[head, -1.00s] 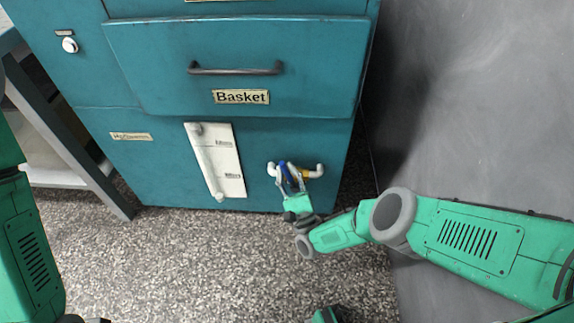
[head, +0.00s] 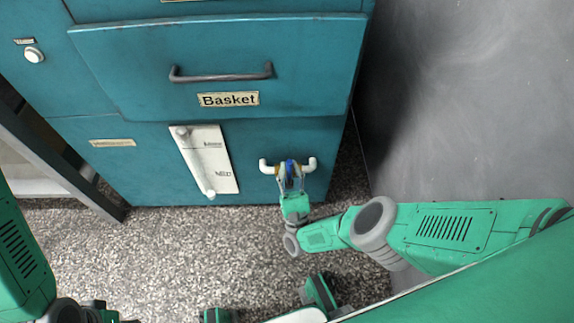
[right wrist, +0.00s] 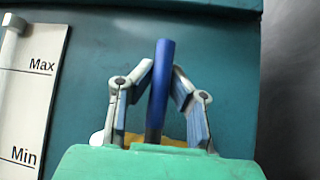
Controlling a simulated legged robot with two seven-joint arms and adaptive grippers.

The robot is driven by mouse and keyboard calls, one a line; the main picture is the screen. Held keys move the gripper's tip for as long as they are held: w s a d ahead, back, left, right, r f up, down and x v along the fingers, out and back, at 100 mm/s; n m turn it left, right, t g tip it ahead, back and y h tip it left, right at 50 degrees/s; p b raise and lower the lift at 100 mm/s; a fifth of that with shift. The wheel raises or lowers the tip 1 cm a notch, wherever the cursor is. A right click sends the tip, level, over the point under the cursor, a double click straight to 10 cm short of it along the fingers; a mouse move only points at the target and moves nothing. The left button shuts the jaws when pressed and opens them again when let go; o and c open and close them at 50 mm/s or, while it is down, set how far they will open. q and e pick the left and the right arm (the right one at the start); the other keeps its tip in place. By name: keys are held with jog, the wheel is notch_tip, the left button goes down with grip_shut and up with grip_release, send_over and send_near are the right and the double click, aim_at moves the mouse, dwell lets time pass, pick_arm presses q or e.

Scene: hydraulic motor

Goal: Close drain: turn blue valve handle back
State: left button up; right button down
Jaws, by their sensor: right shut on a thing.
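The blue valve handle (head: 290,165) is on the lower front of the teal cabinet, between the white pipe (head: 310,164) ends. My right gripper (head: 290,176) is at the handle, its fingers on either side of it. In the right wrist view the blue handle (right wrist: 158,90) stands nearly upright between the two blue-padded fingertips of my right gripper (right wrist: 164,80), which is shut on it. A yellow-brown valve part (right wrist: 173,142) shows low behind the fingers, and the handle's base is hidden by the gripper body. My left arm enters at the left edge; its gripper is not clearly in view.
The teal cabinet has a drawer labelled Basket (head: 228,99) with a dark bar handle (head: 222,73) above the valve. A white Max/Min level gauge (head: 206,160) is left of the valve. A dark grey wall (head: 460,100) stands right. Speckled floor (head: 180,250) is open in front.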

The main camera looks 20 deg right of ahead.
jog(key=shift+s+a, duration=0.2)
jog(key=shift+s, duration=0.15)
jog(key=c, duration=1.5)
grip_release()
jog(key=shift+d, duration=0.1)
jog(key=shift+w+d, duration=0.1)
jog(key=shift+w, duration=0.1)
